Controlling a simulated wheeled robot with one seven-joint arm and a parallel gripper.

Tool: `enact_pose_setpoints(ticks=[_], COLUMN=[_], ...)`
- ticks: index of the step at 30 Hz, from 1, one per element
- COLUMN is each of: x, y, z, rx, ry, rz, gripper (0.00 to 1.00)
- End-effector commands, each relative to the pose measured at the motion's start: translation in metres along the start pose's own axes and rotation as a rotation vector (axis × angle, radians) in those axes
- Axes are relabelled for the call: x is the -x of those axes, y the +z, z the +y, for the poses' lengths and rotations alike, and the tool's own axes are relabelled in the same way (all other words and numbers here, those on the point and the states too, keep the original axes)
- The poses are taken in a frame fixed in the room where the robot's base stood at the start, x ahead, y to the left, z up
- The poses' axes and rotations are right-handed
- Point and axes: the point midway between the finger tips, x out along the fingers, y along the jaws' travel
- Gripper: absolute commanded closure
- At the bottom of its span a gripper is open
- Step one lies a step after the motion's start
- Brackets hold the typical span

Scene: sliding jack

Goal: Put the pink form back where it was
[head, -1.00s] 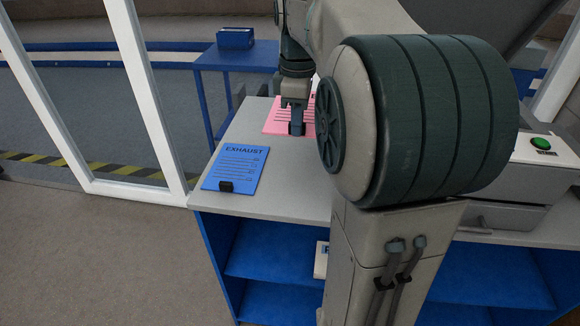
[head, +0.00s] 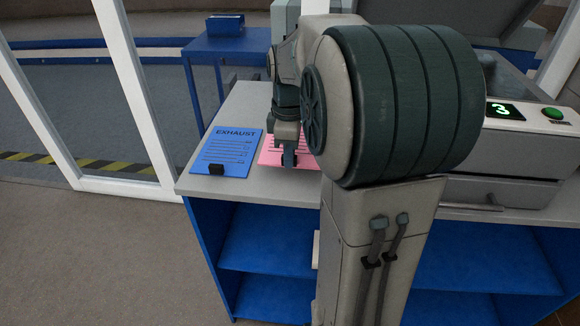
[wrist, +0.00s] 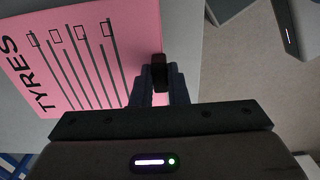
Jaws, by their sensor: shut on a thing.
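The pink form (head: 270,152) is partly hidden behind my gripper (head: 289,160) and my arm in the head view. In the wrist view the form (wrist: 85,50) shows the word TYRES, check boxes and lines. A black clip (wrist: 158,62) sits at its edge. My gripper (wrist: 160,88) is shut on the pink form at this clip. The form is at or just above the grey tabletop (head: 250,105), close to the right of the blue EXHAUST form (head: 225,150). I cannot tell whether it touches the table.
The blue form lies near the table's front left edge, with a black clip. A grey machine with a green button (head: 552,113) and a lit display stands to the right. Blue shelves (head: 265,250) are below the tabletop. A small blue side table (head: 225,47) stands behind.

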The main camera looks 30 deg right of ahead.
Motion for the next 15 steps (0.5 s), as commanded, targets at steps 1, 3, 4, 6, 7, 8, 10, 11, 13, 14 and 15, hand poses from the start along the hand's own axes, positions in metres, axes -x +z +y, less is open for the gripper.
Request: enact_pose_setpoints(ticks=[1,3,4,6,7,8,10,11,13,14,15], x=[-0.004,-0.011,-0.015,-0.025,-0.03,-0.034,-0.041,-0.042,-0.044,-0.044,-0.043], y=[0.0,0.0,0.0,0.0,0.0,0.0,0.0,0.0,0.0,0.0,0.0], z=[0.0,0.0,0.0,-0.001,0.0,0.0,0.0,0.0,0.0,0.0,0.0], rx=[0.0,0.0,0.0,0.0,0.0,0.0,0.0,0.0,0.0,0.0,0.0], ry=[0.0,-0.002,-0.001,-0.002,-0.002,-0.002,-0.001,-0.001,0.001,0.001,0.001], rz=[0.0,-0.001,-0.001,-0.001,-0.001,-0.001,0.0,0.0,0.0,0.0,0.0], gripper=[1.0,1.0,1.0,1.0,1.0,1.0,1.0,1.0,1.0,1.0,1.0])
